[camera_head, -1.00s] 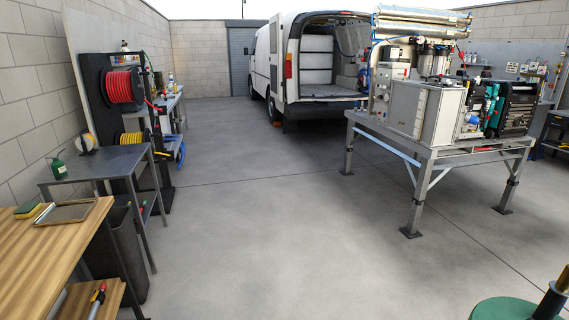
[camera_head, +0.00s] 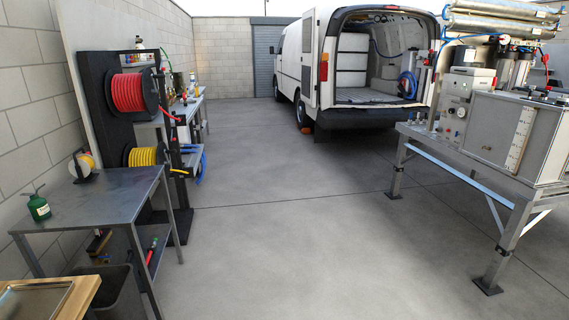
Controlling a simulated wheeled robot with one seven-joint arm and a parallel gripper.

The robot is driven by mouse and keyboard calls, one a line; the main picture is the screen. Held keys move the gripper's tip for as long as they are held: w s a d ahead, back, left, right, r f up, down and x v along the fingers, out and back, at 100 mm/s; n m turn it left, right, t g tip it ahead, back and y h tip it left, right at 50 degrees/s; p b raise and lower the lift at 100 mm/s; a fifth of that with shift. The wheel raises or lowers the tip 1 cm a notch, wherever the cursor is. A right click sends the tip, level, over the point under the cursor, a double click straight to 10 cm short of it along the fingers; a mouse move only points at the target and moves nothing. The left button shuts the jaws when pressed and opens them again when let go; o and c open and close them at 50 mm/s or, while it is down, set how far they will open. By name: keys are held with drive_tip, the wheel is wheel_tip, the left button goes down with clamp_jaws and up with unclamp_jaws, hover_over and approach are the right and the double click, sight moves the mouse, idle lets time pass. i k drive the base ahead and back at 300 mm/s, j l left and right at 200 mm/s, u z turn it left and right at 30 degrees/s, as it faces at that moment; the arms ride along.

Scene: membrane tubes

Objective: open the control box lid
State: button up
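A metal stand (camera_head: 455,145) on the right carries the membrane equipment. On it sits a large grey box (camera_head: 545,145) with a pale strip up its front. To its left is a smaller light-grey cabinet (camera_head: 462,112) with a round dial and small fittings on its front. I cannot tell for sure which of the two is the control box. The top of the large box looks closed, with small dark fittings on it. No lid stands raised on either. Silver membrane tubes (camera_head: 500,22) lie across the top of the rig. My gripper is not in view.
Open concrete floor (camera_head: 300,250) lies ahead. A white van (camera_head: 350,70) with its rear open stands at the back. On the left are a steel table (camera_head: 100,195), a hose-reel stand with a red reel (camera_head: 134,92), and a wooden bench corner (camera_head: 75,300).

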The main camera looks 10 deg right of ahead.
sight(471, 71)
drive_tip(key=i+z, duration=0.2)
drive_tip(key=i, duration=0.45)
drive_tip(key=i+z, duration=0.2)
drive_tip(key=i, duration=0.4)
drive_tip(key=i+j+z, duration=0.2)
drive_tip(key=i, duration=0.45)
drive_tip(key=i+l+z, duration=0.2)
drive_tip(key=i+z, duration=0.2)
drive_tip(key=i, duration=0.5)
drive_tip(key=i+j+z, duration=0.1)
drive_tip(key=i+z, duration=0.3)
drive_tip(key=i, duration=0.5)
